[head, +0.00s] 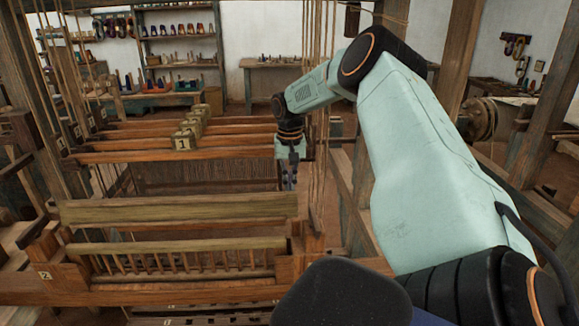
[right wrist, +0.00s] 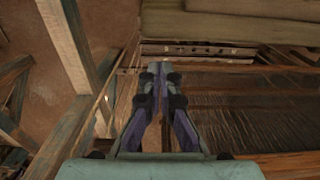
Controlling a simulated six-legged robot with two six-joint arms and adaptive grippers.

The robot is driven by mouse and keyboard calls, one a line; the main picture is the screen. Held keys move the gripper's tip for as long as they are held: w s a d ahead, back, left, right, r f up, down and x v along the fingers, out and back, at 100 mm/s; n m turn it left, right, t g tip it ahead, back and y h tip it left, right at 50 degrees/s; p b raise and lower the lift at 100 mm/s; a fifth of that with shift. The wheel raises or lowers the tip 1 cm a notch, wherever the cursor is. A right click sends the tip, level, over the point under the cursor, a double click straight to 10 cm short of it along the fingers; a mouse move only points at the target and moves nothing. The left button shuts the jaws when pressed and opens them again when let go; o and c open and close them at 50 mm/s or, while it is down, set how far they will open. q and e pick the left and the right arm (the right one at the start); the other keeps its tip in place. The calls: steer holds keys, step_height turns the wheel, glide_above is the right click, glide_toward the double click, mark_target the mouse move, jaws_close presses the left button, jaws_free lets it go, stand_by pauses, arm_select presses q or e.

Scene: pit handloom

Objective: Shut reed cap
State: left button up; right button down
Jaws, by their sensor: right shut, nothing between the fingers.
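A long olive-brown plank (head: 180,208), which looks like the reed cap, lies across the front of the loom. A gap shows between it and a second olive-brown beam (head: 175,246) nearer to me. Olive-brown planks also show at the top right of the right wrist view (right wrist: 235,28). My right gripper (head: 290,182) is shut and empty, pointing down behind the plank's right end. In the right wrist view its fingertips (right wrist: 160,68) meet just short of a slotted wooden strip (right wrist: 205,50). I cannot tell whether they touch anything. My left gripper is not in view.
Warp threads (right wrist: 240,110) stretch beside the gripper. Numbered blocks (head: 183,142) sit on the cross bars behind the plank. Hanging cords (head: 317,150) and a post stand close to my right arm. Shelves (head: 180,40) line the far wall.

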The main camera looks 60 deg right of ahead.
steer(key=shift+s+a+r+p, duration=0.25)
steer(key=shift+s+a+p, duration=0.1)
steer(key=shift+s+a, duration=0.15)
steer(key=shift+s+a+r+p, duration=0.25)
steer(key=shift+s+a+p, duration=0.1)
steer(key=shift+a, duration=0.15)
steer(key=shift+s+a+r, duration=0.1)
steer(key=shift+a+r, duration=0.05)
steer(key=shift+a, duration=0.05)
